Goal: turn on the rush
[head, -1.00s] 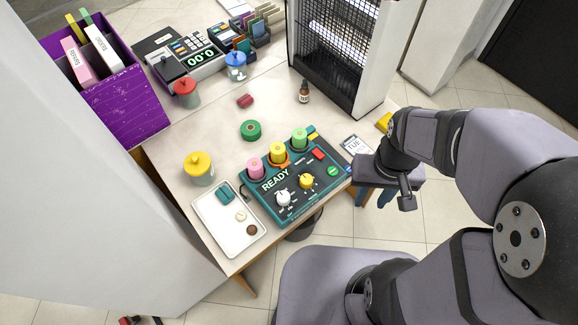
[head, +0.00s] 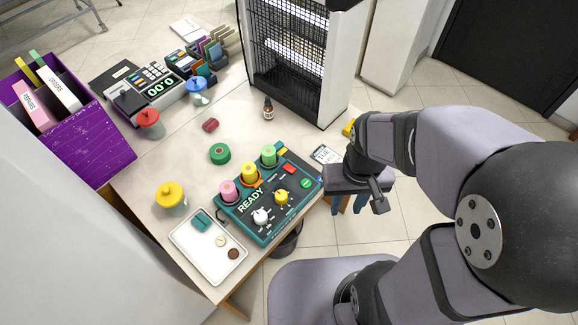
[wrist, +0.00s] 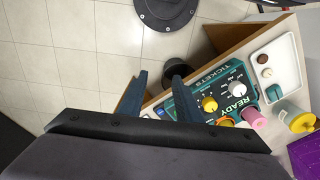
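The dark teal control panel (head: 290,215) lies on the table in the head view, with a READY display (head: 251,198). It has a white knob (head: 261,215), a yellow knob (head: 281,196), a red switch or button (head: 289,168) and a green button (head: 306,183). Its small labels are unreadable here, so I cannot tell which control is the rush. In the wrist view the panel (wrist: 222,82) lies beyond my fingertips, partly hidden by a finger. My gripper (wrist: 160,84) is open and empty, off the panel's right end in the head view, apart from it.
Pink, yellow (head: 249,173) and green rolls stand along the panel's back edge. A white tray (head: 190,250) lies at its left. A tall heater-like unit (head: 290,50) stands at the back. Open floor lies right of the table.

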